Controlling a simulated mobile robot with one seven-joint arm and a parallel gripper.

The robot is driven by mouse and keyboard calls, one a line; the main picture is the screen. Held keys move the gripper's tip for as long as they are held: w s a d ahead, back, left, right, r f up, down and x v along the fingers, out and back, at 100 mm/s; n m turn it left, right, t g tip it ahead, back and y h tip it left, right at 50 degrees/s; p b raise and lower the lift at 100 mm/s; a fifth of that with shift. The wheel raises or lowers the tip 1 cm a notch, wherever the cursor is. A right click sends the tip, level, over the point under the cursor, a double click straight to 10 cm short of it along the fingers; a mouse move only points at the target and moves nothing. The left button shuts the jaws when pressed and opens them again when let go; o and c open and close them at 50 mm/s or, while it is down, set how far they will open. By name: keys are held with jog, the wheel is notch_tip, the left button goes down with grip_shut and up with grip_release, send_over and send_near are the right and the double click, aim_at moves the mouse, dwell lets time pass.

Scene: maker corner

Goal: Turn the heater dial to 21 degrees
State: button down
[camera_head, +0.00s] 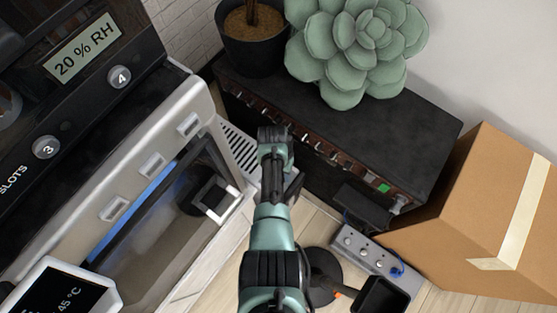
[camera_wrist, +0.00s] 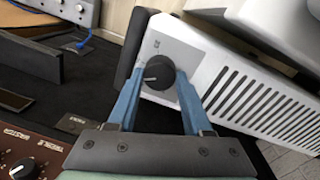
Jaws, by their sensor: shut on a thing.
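The heater (camera_wrist: 250,90) is a white box with a slotted grille, and its grey end panel carries a round black dial (camera_wrist: 157,74). In the wrist view my gripper (camera_wrist: 160,80) has its two blue fingers on either side of the dial, shut on it. A small mark shows on the panel above the dial, but I cannot read a number or tell the exact setting. In the head view the heater's grille (camera_head: 238,148) shows left of my gripper (camera_head: 273,140); the dial is hidden behind the gripper and arm.
A black amplifier (camera_head: 340,110) with a succulent (camera_head: 355,45) and a dark pot (camera_head: 252,45) on top stands behind. A cardboard box (camera_head: 480,210) and a grey power strip (camera_head: 368,255) are at right. A large machine (camera_head: 160,150) fills the left.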

jog(key=shift+m, duration=1.9)
jog(key=shift+c, duration=1.6)
grip_release()
notch_tip(320, 180, up, 13)
jog(key=p, duration=0.6)
jog(key=shift+w+a, duration=0.25)
